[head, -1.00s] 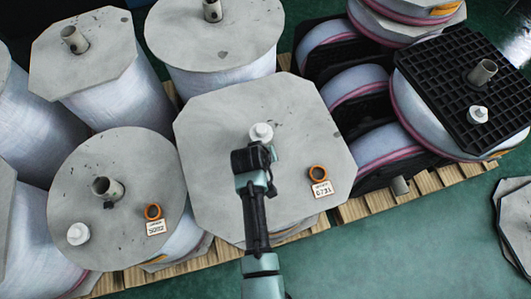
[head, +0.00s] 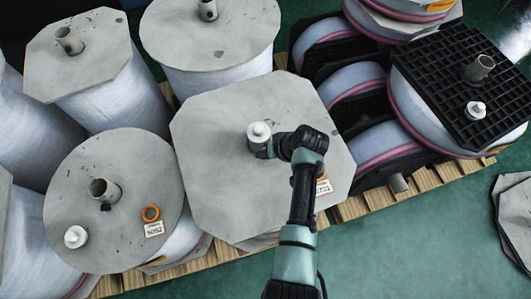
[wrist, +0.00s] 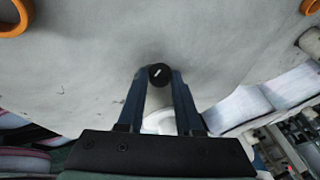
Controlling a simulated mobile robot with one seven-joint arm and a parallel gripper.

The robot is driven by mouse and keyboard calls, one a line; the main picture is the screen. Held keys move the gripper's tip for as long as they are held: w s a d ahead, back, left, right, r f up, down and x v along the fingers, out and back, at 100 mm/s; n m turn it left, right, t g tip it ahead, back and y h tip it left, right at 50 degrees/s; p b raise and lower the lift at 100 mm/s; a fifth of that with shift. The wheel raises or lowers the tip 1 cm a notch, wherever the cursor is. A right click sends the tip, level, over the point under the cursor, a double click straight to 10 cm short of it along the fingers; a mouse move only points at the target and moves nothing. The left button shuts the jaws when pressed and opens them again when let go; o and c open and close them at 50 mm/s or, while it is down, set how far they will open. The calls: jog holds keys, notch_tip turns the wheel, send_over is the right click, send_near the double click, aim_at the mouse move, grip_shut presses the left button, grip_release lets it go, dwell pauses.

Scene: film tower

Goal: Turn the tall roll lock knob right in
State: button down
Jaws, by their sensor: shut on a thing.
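The tall roll in the middle of the head view has a grey octagonal top board (head: 215,180). A core tube with a white cap (head: 259,131) stands up from it. My gripper (head: 267,150) comes in from the right, low beside the tube. In the wrist view, a small black knob (wrist: 158,73) with a white line on its face sits between the fingertips of my gripper (wrist: 159,78), and they are shut on it. A white rounded part (wrist: 160,121) shows between the fingers. The knob is hidden in the head view.
An orange ring (head: 320,173) and a number tag (head: 323,187) lie on the board, partly covered by my arm. A round-topped roll (head: 140,185) stands at left, a black grid-topped roll (head: 445,75) at right. Free green floor (head: 420,245) lies in front right.

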jog(key=y+b, duration=0.1)
jog(key=b, duration=0.1)
jog(key=f+y+b, duration=0.1)
jog(key=y+b, duration=0.1)
jog(key=b, duration=0.1)
jog(key=d+m+g+y+b, duration=0.1)
jog(key=y+b, duration=0.1)
jog(key=b, duration=0.1)
jog(key=shift+w+f, duration=0.15)
jog(key=shift+f, duration=0.1)
jog(key=y+b, duration=0.2)
jog(key=b, duration=0.2)
jog(key=shift+d+m+g, duration=0.1)
jog(key=shift+m+g, duration=0.2)
jog(key=shift+g, duration=0.1)
jog(key=shift+y+b, duration=0.6)
jog(key=shift+b, duration=0.15)
jog(key=shift+r, duration=0.15)
jog(key=c, duration=0.6)
grip_release()
jog(key=b+v, duration=0.1)
jog(key=v, duration=1.2)
